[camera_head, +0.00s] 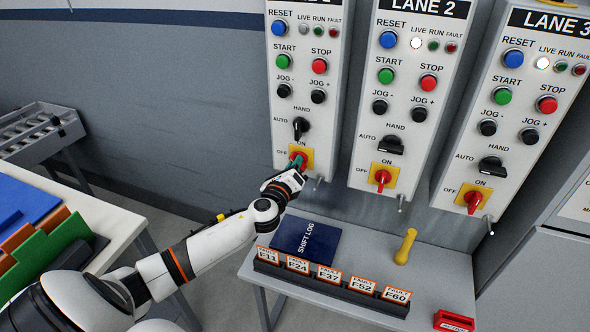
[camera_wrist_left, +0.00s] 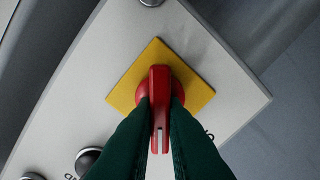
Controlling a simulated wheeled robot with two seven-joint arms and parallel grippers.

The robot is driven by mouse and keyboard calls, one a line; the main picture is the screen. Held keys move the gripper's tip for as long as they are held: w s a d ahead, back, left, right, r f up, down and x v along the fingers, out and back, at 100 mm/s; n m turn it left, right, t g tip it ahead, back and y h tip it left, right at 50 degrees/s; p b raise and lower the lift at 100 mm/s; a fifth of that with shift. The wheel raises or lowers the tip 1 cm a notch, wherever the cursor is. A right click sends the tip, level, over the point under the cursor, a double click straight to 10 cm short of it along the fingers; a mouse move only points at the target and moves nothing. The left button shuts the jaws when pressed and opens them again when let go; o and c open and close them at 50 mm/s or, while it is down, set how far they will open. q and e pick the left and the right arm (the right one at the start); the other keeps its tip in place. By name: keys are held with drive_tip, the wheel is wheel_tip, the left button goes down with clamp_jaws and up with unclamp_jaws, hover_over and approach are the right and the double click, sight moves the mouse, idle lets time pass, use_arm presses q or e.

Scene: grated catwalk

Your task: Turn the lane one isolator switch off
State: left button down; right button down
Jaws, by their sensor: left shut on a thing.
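The lane one isolator switch is a red rotary handle on a yellow plate (camera_head: 308,153), low on the leftmost panel, with OFF lettered at its left and ON above. My left gripper (camera_head: 297,164) reaches it from below and is shut on the handle, partly hiding it in the head view. In the left wrist view the green fingers (camera_wrist_left: 160,125) close on both sides of the red handle (camera_wrist_left: 160,85). The handle lies diagonal to the edges of the yellow plate (camera_wrist_left: 125,92), its white-marked end between the fingers. My right gripper is out of view.
Lane one's LIVE lamp (camera_head: 303,29) looks grey; lane two's (camera_head: 417,43) is bright white. Red isolators of lane two (camera_head: 382,178) and lane three (camera_head: 473,200) stand to the right. Below is a desk with a shift log (camera_head: 305,245), fault cards (camera_head: 330,275) and a yellow-handled object (camera_head: 405,246).

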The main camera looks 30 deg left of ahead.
use_arm(q)
drive_tip(key=shift+a+f+n+b, duration=0.15)
drive_tip(key=shift+n+b, duration=0.5)
drive_tip(key=shift+n, duration=1.75)
drive_tip(key=shift+d+f+n+b, duration=0.1)
drive_tip(key=shift+n+b, duration=0.5)
drive_tip(key=shift+n, duration=1.8)
drive_tip(key=c, duration=1.5)
unclamp_jaws()
drive_tip(key=shift+a, duration=0.1)
drive_tip(key=shift+b+v, duration=0.95)
drive_tip(key=shift+v, duration=5.1)
